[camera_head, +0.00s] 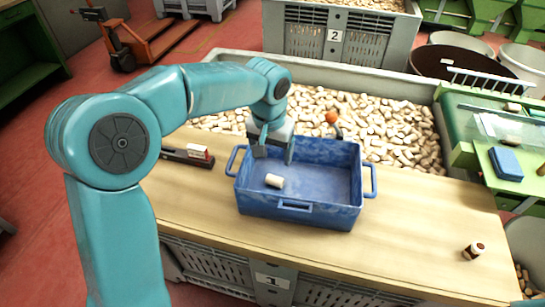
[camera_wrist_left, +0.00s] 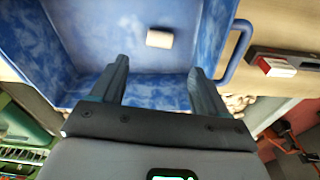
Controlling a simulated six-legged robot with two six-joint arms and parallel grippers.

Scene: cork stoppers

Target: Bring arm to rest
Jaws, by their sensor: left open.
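My left arm comes in from the left, and its gripper (camera_head: 273,152) is over the back left part of a blue crate (camera_head: 340,210) on the wooden table. In the left wrist view the gripper's two fingers (camera_wrist_left: 157,85) stand apart with nothing between them. A pale cork stopper (camera_head: 274,181) lies on the crate floor near its left side. The same stopper shows in the left wrist view (camera_wrist_left: 160,39), beyond the fingertips and apart from them. My right gripper is not in view.
A big bin of corks (camera_head: 400,135) stands behind the table. A black holder with a red-and-white box (camera_head: 197,151) lies left of the crate. A small brown-and-white stopper (camera_head: 473,251) lies at the table's right. A blue block (camera_head: 506,163) sits on the green machine. The table between is clear.

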